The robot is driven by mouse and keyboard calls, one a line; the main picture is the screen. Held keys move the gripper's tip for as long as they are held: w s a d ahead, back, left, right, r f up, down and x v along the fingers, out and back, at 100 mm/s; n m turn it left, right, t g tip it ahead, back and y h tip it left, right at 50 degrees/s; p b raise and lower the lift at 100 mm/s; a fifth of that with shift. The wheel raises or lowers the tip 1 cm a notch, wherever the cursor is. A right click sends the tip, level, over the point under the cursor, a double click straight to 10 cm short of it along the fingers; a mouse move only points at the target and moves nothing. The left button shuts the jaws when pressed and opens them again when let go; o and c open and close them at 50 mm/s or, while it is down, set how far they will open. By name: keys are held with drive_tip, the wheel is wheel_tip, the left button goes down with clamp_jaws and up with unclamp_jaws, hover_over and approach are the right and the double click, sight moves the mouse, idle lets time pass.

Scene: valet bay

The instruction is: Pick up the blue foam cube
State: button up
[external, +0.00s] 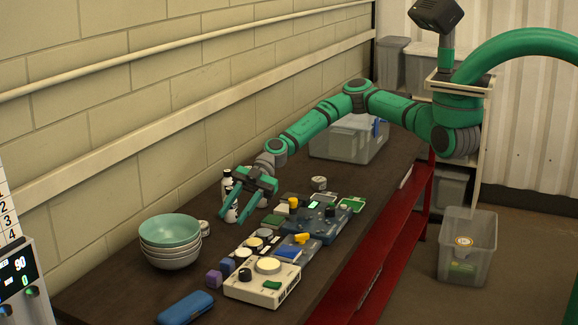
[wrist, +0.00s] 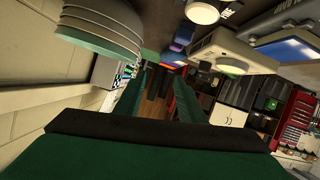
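The blue foam cube (external: 228,266) sits on the dark bench, just behind a purple cube (external: 214,279) and left of a cream device with knobs. My gripper (external: 233,214) is above the bench, behind the cube and apart from it, with its fingers spread and pointing down toward the front. In the wrist view my gripper (wrist: 157,85) also shows two separate green fingers with nothing between them. Small blue and purple shapes (wrist: 181,38) show beyond the fingers there, but I cannot tell which is the cube.
Stacked bowls (external: 170,240) stand left of the cube, near the wall. A blue case (external: 185,307) lies at the front. The cream device (external: 262,284) stands close on the cube's right. Several bottles (external: 227,185) stand by my gripper, and a clear bin (external: 349,140) stands farther back.

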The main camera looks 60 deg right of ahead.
drive_tip(key=m+h, duration=0.1)
drive_tip(key=m, duration=0.1)
approach(227, 261)
drive_tip(key=shift+g, duration=0.4)
drive_tip(key=x, duration=0.4)
drive_tip(key=shift+w+f, duration=0.15)
drive_tip(key=shift+f, duration=0.2)
drive_tip(key=shift+w+x, duration=0.1)
drive_tip(key=shift+x, duration=1.4)
drive_tip(key=shift+w+x, duration=0.15)
drive_tip(key=shift+x, duration=1.4)
drive_tip(key=shift+d+f, duration=0.1)
drive_tip(key=c, duration=0.8)
